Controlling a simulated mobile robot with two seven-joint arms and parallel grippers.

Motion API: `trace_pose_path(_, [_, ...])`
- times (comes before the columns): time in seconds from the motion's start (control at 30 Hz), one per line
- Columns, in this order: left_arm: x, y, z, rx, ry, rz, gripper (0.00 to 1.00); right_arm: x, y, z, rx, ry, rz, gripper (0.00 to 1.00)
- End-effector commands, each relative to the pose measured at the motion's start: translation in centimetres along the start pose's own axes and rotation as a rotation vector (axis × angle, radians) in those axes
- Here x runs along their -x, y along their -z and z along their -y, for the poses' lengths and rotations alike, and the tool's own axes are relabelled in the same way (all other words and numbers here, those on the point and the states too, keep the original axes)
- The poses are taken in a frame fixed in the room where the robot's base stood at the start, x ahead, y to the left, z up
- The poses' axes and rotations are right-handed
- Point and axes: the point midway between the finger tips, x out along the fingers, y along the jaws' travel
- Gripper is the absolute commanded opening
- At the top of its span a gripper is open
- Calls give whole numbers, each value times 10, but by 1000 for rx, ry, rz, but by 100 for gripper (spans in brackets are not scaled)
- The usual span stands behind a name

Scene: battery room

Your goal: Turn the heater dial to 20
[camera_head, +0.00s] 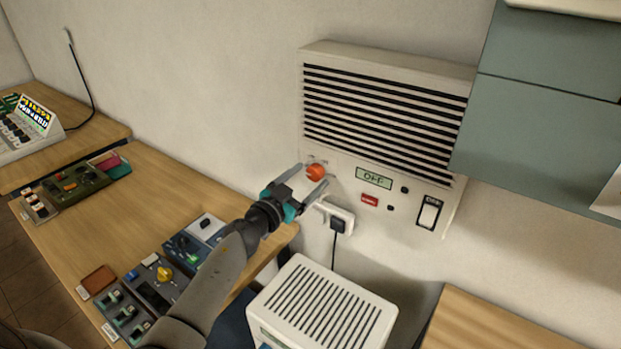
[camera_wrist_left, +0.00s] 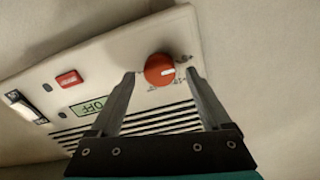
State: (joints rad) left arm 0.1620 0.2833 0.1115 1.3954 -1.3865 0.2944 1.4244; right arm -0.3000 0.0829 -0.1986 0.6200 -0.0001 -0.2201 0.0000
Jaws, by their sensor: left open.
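The heater (camera_head: 385,110) is a beige wall unit with dark slats. Its orange-red dial (camera_head: 316,172) sits at the lower left of its front. In the left wrist view the dial (camera_wrist_left: 159,69) shows a white pointer mark, with small markings beside it that are too small to read. The heater's display (camera_head: 374,178) reads OFF. My left gripper (camera_head: 306,178) is open in front of the dial. In the left wrist view its fingers (camera_wrist_left: 160,84) stand on either side of the dial, apart from it as far as I can tell. My right gripper is not in view.
A red button (camera_head: 370,199) and a rocker switch (camera_head: 429,212) are on the heater's front. A wall socket with a black plug (camera_head: 339,224) is just below. A white slatted box (camera_head: 322,304) stands underneath. Several devices lie on the wooden table (camera_head: 160,190) at left. A grey-green cabinet (camera_head: 545,120) hangs at right.

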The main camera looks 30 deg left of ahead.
Motion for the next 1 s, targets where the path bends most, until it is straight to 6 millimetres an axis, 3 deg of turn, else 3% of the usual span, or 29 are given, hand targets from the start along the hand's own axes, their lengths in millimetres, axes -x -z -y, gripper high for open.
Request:
trace_pose_path(0.2, [-14, 0, -1, 0, -1, 0, 81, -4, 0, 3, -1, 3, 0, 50])
trace_pose_path(0.53, [-15, 0, 0, 0, -1, 0, 80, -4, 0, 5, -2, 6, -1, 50])
trace_pose_path(1.0, [-15, 0, 0, 0, -1, 0, 27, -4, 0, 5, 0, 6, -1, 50])
